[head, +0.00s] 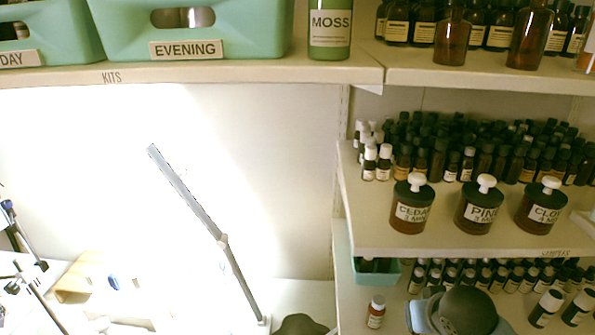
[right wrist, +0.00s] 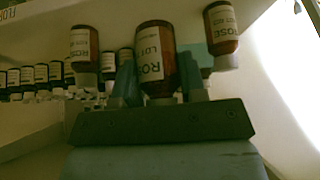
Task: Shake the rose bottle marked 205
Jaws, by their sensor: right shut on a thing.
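In the right wrist view, my right gripper (right wrist: 158,82) is shut on an amber rose bottle (right wrist: 155,50), with one blue finger on each side of it. Its white label reads ROSE and LOT; I cannot read the number. Another rose bottle (right wrist: 85,50) is to its left and a third (right wrist: 221,32) is to its right, both apart from the fingers. In the head view, my right arm's rounded dark end (head: 468,310) is over the lower shelf and hides the held bottle. My left gripper is not in view.
Rows of small dark bottles (head: 480,272) stand behind on the lower shelf. A white-capped bottle (head: 376,312) and a green tray (head: 372,274) are to the left.

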